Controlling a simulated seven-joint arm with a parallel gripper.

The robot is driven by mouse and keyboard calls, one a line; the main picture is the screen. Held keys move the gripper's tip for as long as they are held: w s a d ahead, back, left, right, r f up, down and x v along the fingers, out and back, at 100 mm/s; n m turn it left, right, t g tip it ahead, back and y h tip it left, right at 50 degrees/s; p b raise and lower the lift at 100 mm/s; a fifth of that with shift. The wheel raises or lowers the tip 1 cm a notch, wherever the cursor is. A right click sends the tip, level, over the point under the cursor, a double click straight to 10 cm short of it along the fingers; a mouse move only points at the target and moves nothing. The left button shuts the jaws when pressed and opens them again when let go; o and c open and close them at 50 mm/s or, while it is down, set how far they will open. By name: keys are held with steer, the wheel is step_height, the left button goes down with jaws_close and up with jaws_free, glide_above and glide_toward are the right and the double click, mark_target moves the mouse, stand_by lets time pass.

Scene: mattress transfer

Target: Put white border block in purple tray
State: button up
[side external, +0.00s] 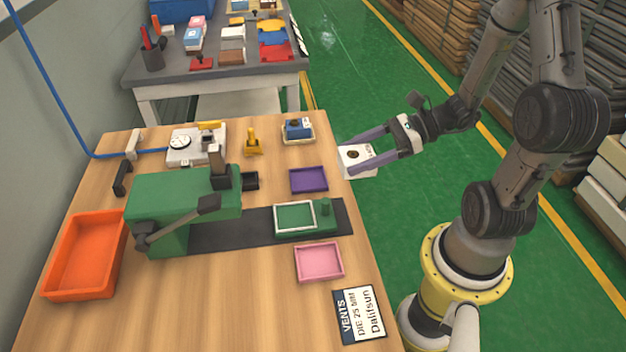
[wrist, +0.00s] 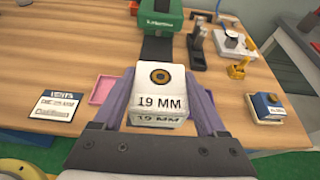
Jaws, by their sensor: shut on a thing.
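My gripper (side external: 362,157) has its two purple fingers shut on a white block (side external: 350,161). The block has a dark round hole with a brass ring on top and reads "19 MM" in the wrist view (wrist: 160,85). It is held in the air near the table's right edge in the side view, to the right of the purple tray (side external: 308,180). The purple tray looks empty and lies flat on the table.
A green press (side external: 185,212) stands on the table with a white-bordered green plate (side external: 295,217) on its dark track. A pink tray (side external: 319,262), an orange bin (side external: 85,257), a sign (side external: 359,315) and a blue block on a small tray (side external: 298,131) are around it.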

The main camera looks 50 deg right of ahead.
steer(key=shift+w+d+f, duration=0.25)
steer(key=shift+d, duration=0.2)
steer(key=w+f, duration=0.4)
steer(key=w, duration=0.4)
glide_above(308, 180)
steer(key=f, duration=0.5)
steer(key=shift+s+a+f, duration=0.1)
steer(key=shift+s+f, duration=0.15)
steer(key=shift+s, duration=0.05)
steer(key=shift+w+f, duration=0.15)
steer(key=shift+f, duration=0.75)
steer(key=shift+w+f, duration=0.1)
steer(key=shift+f, duration=0.8)
steer(key=o, duration=1.5)
steer(key=shift+f, duration=0.15)
